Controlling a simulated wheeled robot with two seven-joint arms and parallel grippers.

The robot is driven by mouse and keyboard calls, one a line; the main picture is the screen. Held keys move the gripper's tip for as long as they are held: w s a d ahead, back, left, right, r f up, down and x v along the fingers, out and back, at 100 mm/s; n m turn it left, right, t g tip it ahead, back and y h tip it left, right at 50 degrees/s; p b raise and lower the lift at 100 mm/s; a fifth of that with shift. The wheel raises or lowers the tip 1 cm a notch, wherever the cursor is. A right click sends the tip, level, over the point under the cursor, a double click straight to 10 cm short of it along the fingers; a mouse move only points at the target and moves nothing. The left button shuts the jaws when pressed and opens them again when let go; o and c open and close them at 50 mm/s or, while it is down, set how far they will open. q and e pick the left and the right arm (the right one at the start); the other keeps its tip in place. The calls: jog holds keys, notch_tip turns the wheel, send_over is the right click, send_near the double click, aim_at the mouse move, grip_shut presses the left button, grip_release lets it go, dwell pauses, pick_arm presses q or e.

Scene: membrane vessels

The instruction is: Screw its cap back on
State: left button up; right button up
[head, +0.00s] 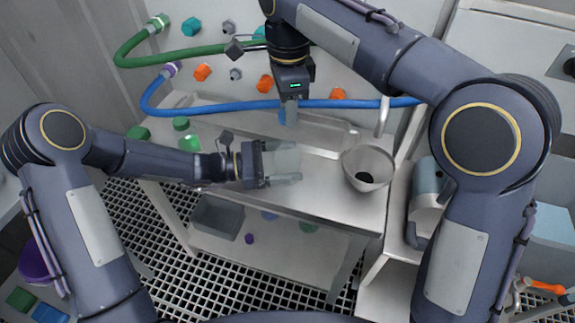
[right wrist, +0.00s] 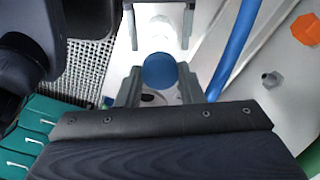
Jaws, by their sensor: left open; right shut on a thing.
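My right gripper (head: 290,110) points down over the back of the bench and is shut on a blue cap (head: 289,115). In the right wrist view the round blue cap (right wrist: 160,71) sits between its fingers. My left gripper (head: 287,164) reaches in from the left, lower and nearer, with its fingers open on either side of a pale vessel (head: 285,160). The right wrist view shows a white round part (right wrist: 160,32) between two grey fingers, apart from the cap. Whether the left fingers touch the vessel cannot be told.
A grey funnel-shaped bowl (head: 368,168) stands right of the vessel. A green-capped bottle (head: 186,136) stands at the bench's left. A blue hose (head: 220,107) and a green hose (head: 190,54) cross the back wall. A grey bin (head: 216,216) is below; the bench front (head: 330,205) is clear.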

pick_arm(q)
jog(key=shift+d, duration=0.1)
jog(key=shift+c, duration=0.4)
jog(key=c, duration=1.4)
pick_arm(e)
send_over(287, 144)
jog(key=shift+f, duration=2.5)
jog(key=shift+f, duration=0.1)
jog(key=shift+f, duration=0.8)
jog(key=shift+f, duration=0.55)
